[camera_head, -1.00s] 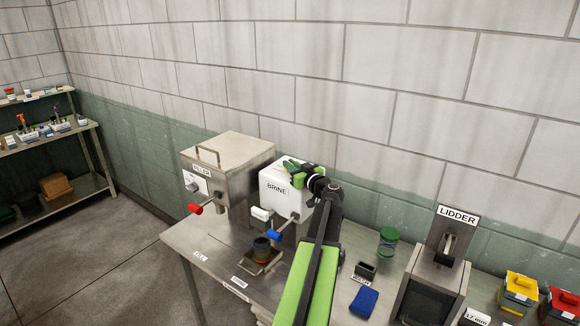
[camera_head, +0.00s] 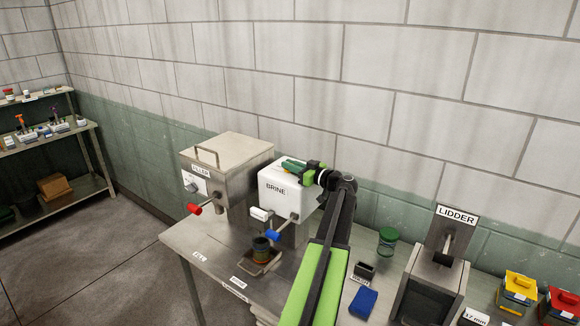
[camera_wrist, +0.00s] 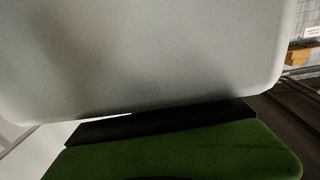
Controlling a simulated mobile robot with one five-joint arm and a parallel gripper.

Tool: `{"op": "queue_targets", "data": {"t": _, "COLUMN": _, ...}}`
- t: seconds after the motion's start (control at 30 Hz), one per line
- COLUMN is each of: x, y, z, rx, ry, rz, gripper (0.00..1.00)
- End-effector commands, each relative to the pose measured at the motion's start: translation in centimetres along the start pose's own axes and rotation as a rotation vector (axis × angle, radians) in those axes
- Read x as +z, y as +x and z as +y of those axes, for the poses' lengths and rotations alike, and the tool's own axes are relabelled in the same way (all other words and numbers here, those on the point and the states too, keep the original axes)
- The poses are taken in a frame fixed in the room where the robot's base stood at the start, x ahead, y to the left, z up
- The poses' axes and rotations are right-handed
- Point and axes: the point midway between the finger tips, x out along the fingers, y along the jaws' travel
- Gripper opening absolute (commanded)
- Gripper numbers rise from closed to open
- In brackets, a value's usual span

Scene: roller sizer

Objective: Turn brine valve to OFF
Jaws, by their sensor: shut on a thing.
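The white BRINE box (camera_head: 272,205) stands on the bench. Its valve lever has a blue handle (camera_head: 272,236) at the end of a metal rod, which slants down to the left from the box's front. My gripper (camera_head: 308,171) is over the top right of the box, above and apart from the lever. It is shut on a dark green thing (camera_head: 293,165) that lies over the box top; I cannot tell what it is. In the wrist view, a pale grey surface fills the upper part, with a dark strip and a green slab below it.
The FILLER (camera_head: 228,165) with a red-handled lever stands left of the box. A dark jar (camera_head: 261,246) sits in front. A green-lidded jar (camera_head: 388,240), a blue pad (camera_head: 363,301) and the LIDDER (camera_head: 436,275) are to the right. My arm crosses the bench.

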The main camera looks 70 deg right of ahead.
Motion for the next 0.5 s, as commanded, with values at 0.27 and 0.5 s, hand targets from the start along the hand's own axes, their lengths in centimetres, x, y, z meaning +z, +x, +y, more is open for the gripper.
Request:
{"op": "queue_targets", "data": {"t": 0.27, "x": -0.10, "y": 0.09, "z": 0.01, "rx": 0.001, "ry": 0.001, "rz": 0.003, "gripper": 0.33}}
{"op": "queue_targets", "data": {"t": 0.5, "x": -0.06, "y": 0.07, "z": -0.01, "rx": 0.000, "ry": 0.001, "rz": 0.002, "gripper": 0.34}}
